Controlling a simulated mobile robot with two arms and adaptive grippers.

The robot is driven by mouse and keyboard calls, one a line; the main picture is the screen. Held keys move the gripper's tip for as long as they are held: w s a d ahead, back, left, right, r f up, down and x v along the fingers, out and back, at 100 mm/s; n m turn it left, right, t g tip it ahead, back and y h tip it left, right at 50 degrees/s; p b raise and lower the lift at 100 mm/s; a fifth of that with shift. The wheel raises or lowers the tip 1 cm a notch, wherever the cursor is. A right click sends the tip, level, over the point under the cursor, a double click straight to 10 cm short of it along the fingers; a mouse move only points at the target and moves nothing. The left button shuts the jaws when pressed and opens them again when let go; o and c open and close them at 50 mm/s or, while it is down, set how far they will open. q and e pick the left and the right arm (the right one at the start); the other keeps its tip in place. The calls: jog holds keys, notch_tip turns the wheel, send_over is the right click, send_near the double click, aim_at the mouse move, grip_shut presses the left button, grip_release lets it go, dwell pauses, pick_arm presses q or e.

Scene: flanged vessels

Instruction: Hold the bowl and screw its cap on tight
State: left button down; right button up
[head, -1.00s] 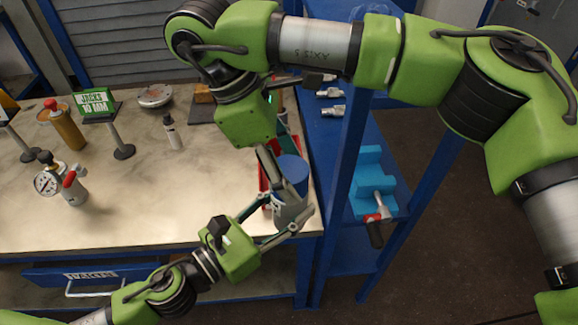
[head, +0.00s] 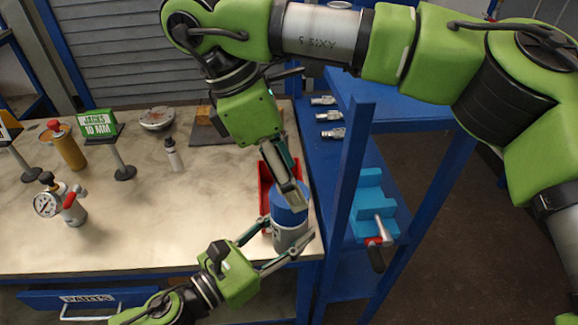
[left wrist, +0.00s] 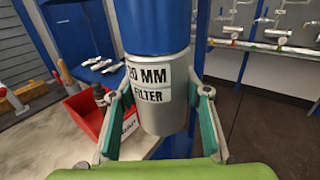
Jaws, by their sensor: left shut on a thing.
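The bowl (head: 290,238) is a grey cylinder. In the left wrist view the bowl (left wrist: 162,108) carries a white label reading "MM FILTER", its first digit unclear. The blue cap (head: 284,214) sits on top of the bowl, and the cap (left wrist: 155,28) shows no clear gap in the left wrist view. My left gripper (head: 288,250) is shut around the bowl from the front, one finger on each side (left wrist: 160,110). My right gripper (head: 292,188) points down at the cap, one finger across its near side. The other finger's contact is hidden, so its opening is unclear.
A red bin (head: 264,185) stands just behind the bowl, close to the table's right edge. A blue rack with a post (head: 350,170) stands to the right, with a light-blue block (head: 372,205) on a shelf. A gauge (head: 46,204) and signs stand left. The table's middle is mostly clear.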

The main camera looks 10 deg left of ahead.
jog(key=n, duration=0.5)
jog(key=shift+n+y, duration=0.3)
jog(key=shift+n, duration=0.1)
jog(key=n, duration=0.5)
jog(key=shift+a+r+n+y, duration=0.1)
jog(key=shift+n+y, duration=0.2)
jog(key=n, duration=0.5)
jog(key=shift+r+n+y, duration=0.1)
jog(key=shift+n+y, duration=0.2)
jog(key=n, duration=0.5)
jog(key=shift+r+n, duration=0.1)
jog(key=shift+n, duration=0.2)
jog(key=n+y, duration=0.1)
jog(key=n, duration=0.4)
jog(key=shift+r+n, duration=0.15)
jog(key=shift+n, duration=0.15)
jog(key=n, duration=0.5)
jog(key=shift+r+n, duration=0.15)
jog(key=shift+n, duration=0.15)
jog(key=n+y, duration=0.1)
jog(key=n, duration=0.4)
jog(key=shift+r, duration=0.2)
jog(key=n, duration=0.5)
jog(key=shift+r, duration=0.15)
